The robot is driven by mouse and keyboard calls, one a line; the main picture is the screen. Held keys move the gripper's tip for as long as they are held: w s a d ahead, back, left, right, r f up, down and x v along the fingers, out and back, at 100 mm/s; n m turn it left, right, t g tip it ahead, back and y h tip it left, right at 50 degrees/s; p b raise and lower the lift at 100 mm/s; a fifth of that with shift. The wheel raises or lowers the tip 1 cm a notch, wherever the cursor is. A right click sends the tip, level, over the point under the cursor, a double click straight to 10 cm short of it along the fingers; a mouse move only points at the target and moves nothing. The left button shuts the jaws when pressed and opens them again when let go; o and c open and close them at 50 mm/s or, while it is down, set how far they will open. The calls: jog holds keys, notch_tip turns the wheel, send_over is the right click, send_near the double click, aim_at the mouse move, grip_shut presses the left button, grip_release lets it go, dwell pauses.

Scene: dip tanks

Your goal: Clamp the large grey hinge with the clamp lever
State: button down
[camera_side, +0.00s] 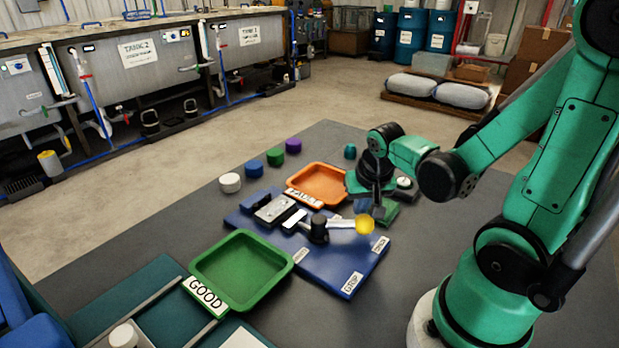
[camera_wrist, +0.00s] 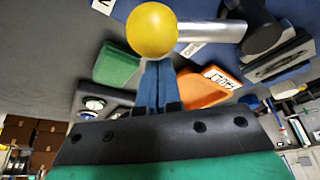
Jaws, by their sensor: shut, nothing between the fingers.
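The clamp lever has a yellow ball knob (camera_side: 365,224), a light shaft (camera_side: 341,225) and a black pivot (camera_side: 318,232). It lies roughly level over the blue board (camera_side: 335,262), with the knob toward my arm. A grey plate (camera_side: 274,209), which looks like the large hinge, lies left of the pivot. I cannot tell whether it is pressed. My gripper (camera_side: 374,212) is shut and empty, pointing down close behind the knob. In the wrist view, the knob (camera_wrist: 152,30) is just beyond the closed fingertips (camera_wrist: 158,63); contact is unclear.
An orange tray (camera_side: 345,199) labelled FAULT stands behind the board, and a green tray (camera_side: 201,274) labelled GOOD stands front left. A green block (camera_side: 391,213) and a round gauge (camera_side: 404,184) are near my gripper. Several coloured cylinders (camera_side: 254,168) stand at the back left.

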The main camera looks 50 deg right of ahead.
aim_at(365, 218)
jog(key=shift+s+a+m, duration=0.35)
jog(key=shift+m, duration=0.35)
dwell(0.3)
jog(key=m, duration=0.1)
jog(key=s+a+m+g, duration=0.1)
jog(key=m, duration=0.1)
jog(key=shift+s+a+h, duration=0.15)
jog(key=shift+a+h, duration=0.15)
jog(key=shift+h, duration=0.1)
jog(key=a+m+g, duration=0.1)
jog(key=m, duration=0.1)
jog(key=s+a+m, duration=0.1)
jog(key=a+m, duration=0.1)
jog(key=shift+g, duration=0.4)
jog(key=shift+s+a, duration=0.1)
jog(key=shift+a, duration=0.75)
jog(key=shift+w+a, duration=0.2)
jog(key=shift+a, duration=0.85)
jog(key=d, duration=0.1)
jog(key=s+d, duration=0.1)
jog(key=d+r, duration=0.1)
jog(key=d, duration=0.1)
jog(key=shift+s, duration=0.35)
jog(key=w+v, duration=0.1)
jog(key=v, duration=0.8)
jog(key=shift+w+a+r, duration=0.25)
jog(key=shift+w+a, duration=0.1)
jog(key=shift+w, duration=0.05)
